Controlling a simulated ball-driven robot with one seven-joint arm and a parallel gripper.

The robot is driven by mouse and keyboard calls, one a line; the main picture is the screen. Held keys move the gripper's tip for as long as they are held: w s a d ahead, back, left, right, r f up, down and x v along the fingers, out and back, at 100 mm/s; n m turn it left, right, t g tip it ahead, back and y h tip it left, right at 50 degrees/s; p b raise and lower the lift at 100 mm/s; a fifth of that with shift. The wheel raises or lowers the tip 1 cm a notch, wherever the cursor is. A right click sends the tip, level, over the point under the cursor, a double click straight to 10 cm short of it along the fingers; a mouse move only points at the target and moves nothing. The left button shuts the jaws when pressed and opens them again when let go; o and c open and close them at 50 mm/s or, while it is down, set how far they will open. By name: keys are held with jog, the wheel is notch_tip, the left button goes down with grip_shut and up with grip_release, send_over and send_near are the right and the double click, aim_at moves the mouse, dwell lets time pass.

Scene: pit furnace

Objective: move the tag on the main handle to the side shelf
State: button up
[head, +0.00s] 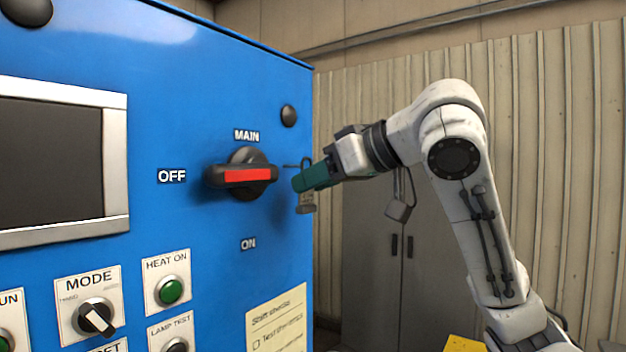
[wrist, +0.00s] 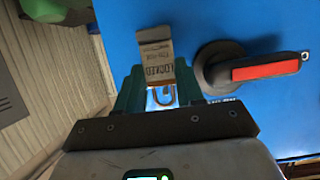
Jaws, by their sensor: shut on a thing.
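The main handle (head: 240,176) is black with a red stripe and lies level, its grip toward OFF, on the blue panel. My gripper (head: 300,183), with green fingers, is just right of it. In the wrist view, my gripper (wrist: 157,78) is shut on a pale printed tag (wrist: 156,60) with a wire hook between the fingers. The tag (head: 307,202) hangs partly below the fingers in the head view. The handle (wrist: 262,70) is right of the tag in the wrist view, with a gap between them. I cannot make out the side shelf.
The blue panel (head: 200,80) fills the left, with a screen (head: 50,160), a mode knob (head: 95,318) and a green button (head: 170,291). A yellow object (head: 463,343) is at the bottom edge.

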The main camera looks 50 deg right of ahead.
aim_at(308, 194)
jog(key=shift+s, duration=0.6)
jog(key=shift+s, duration=0.35)
jog(key=shift+s, duration=0.75)
dwell(0.3)
